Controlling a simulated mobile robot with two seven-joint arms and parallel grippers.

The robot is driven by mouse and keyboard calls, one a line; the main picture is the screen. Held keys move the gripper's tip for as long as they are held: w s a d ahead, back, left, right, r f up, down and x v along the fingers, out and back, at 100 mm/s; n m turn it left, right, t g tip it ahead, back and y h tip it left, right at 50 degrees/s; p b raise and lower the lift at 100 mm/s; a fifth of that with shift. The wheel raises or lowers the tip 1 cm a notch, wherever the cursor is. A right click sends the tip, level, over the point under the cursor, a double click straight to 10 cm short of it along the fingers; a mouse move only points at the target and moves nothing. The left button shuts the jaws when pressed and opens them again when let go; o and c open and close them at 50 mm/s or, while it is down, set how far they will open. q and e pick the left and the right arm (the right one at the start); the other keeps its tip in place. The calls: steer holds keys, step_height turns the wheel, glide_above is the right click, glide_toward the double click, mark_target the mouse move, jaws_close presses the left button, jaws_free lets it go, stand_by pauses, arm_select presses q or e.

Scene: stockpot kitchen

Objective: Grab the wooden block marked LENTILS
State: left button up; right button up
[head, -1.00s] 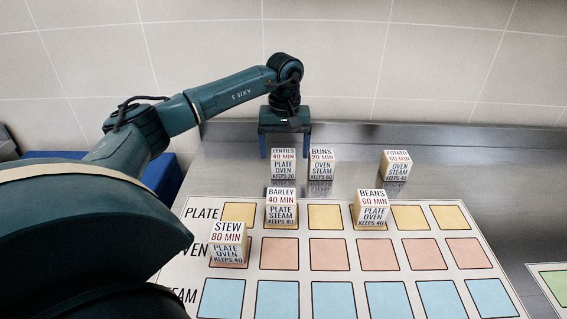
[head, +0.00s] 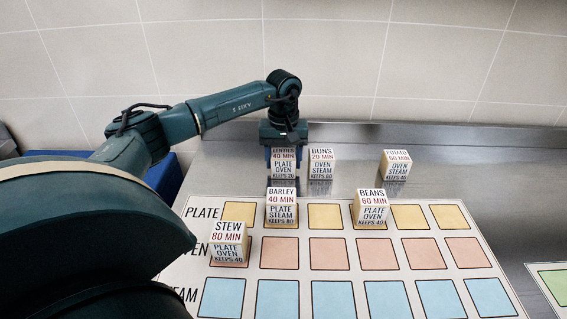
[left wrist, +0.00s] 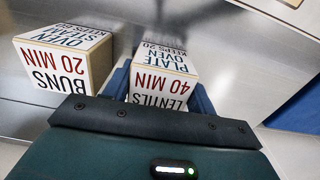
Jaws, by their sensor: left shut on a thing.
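The wooden block marked LENTILS (head: 283,165) stands on the steel counter behind the printed mat, to the left of the BUNS block. It also shows in the left wrist view (left wrist: 163,75), upside down, with "LENTILS 40 MIN" readable. My left gripper (head: 284,158) has come down over it from above and is shut on it, a blue finger on each side. In the head view the gripper covers part of the block's top. The block appears to rest on the counter still. My right gripper is in no view.
The BUNS block (head: 321,165) stands close to the right, and the POTATO block (head: 396,166) farther right. BARLEY (head: 281,208), BEANS (head: 370,209) and STEW (head: 228,243) blocks stand on the mat (head: 478,283). A tiled wall (head: 420,60) rises behind. The counter right of POTATO is clear.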

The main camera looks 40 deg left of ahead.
arm_select(q)
steer(key=shift+c, duration=1.3)
